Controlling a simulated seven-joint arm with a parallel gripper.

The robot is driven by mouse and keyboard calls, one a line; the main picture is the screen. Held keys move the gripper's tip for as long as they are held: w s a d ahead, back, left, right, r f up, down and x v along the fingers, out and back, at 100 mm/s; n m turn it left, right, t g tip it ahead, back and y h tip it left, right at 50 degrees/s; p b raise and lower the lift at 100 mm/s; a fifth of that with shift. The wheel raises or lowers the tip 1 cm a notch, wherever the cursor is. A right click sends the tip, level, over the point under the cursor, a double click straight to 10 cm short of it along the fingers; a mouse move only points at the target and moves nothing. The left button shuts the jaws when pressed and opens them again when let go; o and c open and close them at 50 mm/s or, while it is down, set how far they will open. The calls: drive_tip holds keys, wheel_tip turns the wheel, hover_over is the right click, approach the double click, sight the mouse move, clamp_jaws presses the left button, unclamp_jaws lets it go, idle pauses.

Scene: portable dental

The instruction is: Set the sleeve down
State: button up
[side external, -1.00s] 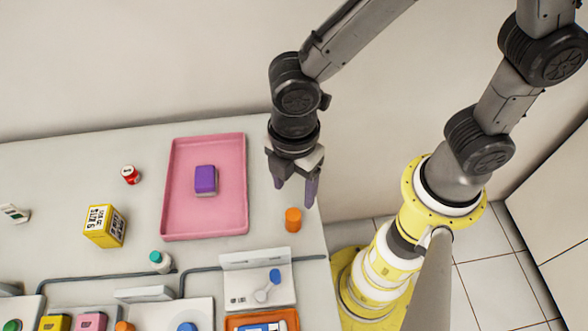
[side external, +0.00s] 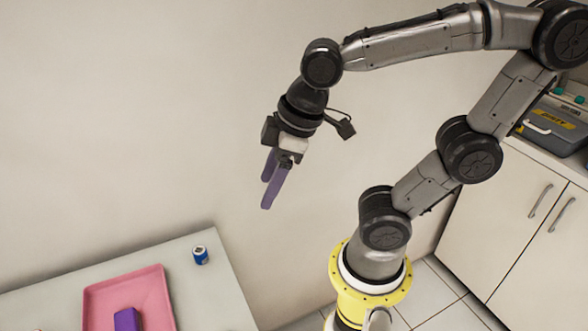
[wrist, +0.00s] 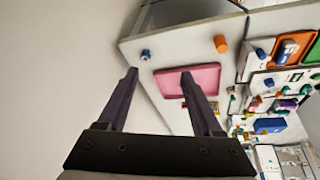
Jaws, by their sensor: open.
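No thing is clearly marked as a sleeve; a purple block (side external: 127,319) lies in the pink tray (side external: 95,300) at the bottom left of the side view, partly cut off by the frame edge. The pink tray also shows in the wrist view (wrist: 170,85), where the right finger covers part of it and I cannot make out the block. My gripper (side external: 268,192) is open and empty, high in the air off the table's back right corner, well apart from tray and block. Its two purple fingers also show in the wrist view (wrist: 159,74), with nothing between them.
A blue can (side external: 200,255) stands near the table's back right corner. An orange cylinder (wrist: 221,44) shows in the wrist view, with crowded trays and dental items beyond. Cabinets (side external: 530,225) stand at the right. The air around my gripper is clear.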

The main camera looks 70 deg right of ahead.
drive_tip(key=s+d+m, duration=0.1)
drive_tip(key=d+m, duration=0.1)
drive_tip(key=s+d+m+t, duration=0.1)
drive_tip(key=shift+s+d+r+m+h, duration=0.25)
drive_tip(key=shift+s+r+m+h, duration=0.05)
drive_tip(key=shift+s+r+m, duration=0.1)
drive_tip(key=shift+o, duration=0.4)
drive_tip(key=shift+s+d+m, duration=0.35)
drive_tip(key=shift+m, duration=0.15)
drive_tip(key=shift+a, duration=0.1)
